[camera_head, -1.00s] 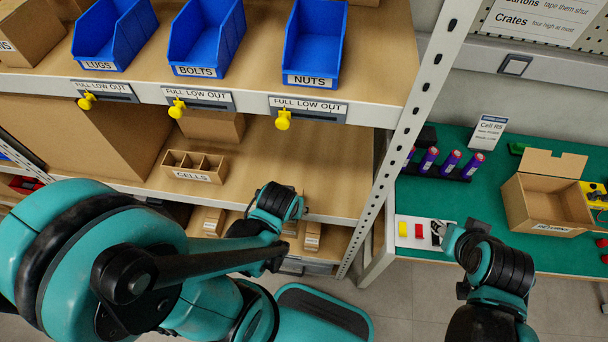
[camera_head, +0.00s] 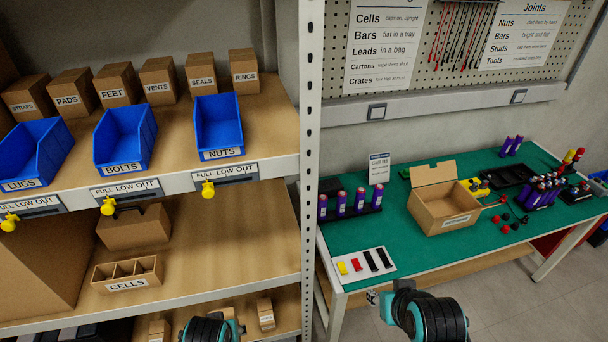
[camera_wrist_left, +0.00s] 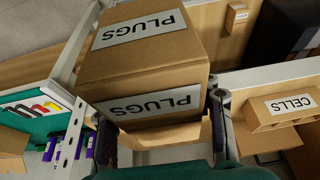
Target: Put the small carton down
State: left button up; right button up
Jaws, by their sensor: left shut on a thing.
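The small carton, a brown box labelled PLUGS (camera_wrist_left: 145,65), fills the upper middle of the left wrist view. My left gripper (camera_wrist_left: 160,108) is shut on it, one finger on each side. The view is inverted, so its labels read upside down. I cannot tell whether the carton touches a surface below. In the head view my left wrist (camera_head: 208,329) shows at the bottom edge, before the lower shelf; its fingers and the carton are out of frame there. My right wrist (camera_head: 436,318) is in front of the green bench; its jaws are not clear.
A divided CELLS carton (camera_head: 127,274) stands on the middle shelf (camera_head: 215,265), with free board to its right. Small cartons (camera_head: 265,313) stand on the shelf below. A metal upright (camera_head: 311,150) separates the rack from the green bench (camera_head: 390,235), which holds an open carton (camera_head: 445,210).

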pick_arm(q)
jog(key=shift+s, duration=0.2)
jog(key=shift+w+d+r, duration=0.1)
jog(key=shift+w+r, duration=0.1)
jog(key=shift+w, duration=0.1)
jog(key=w+d+m+h, duration=0.1)
jog(key=w+m, duration=0.2)
jog(key=w, duration=1)
jog(key=shift+w+d, duration=0.2)
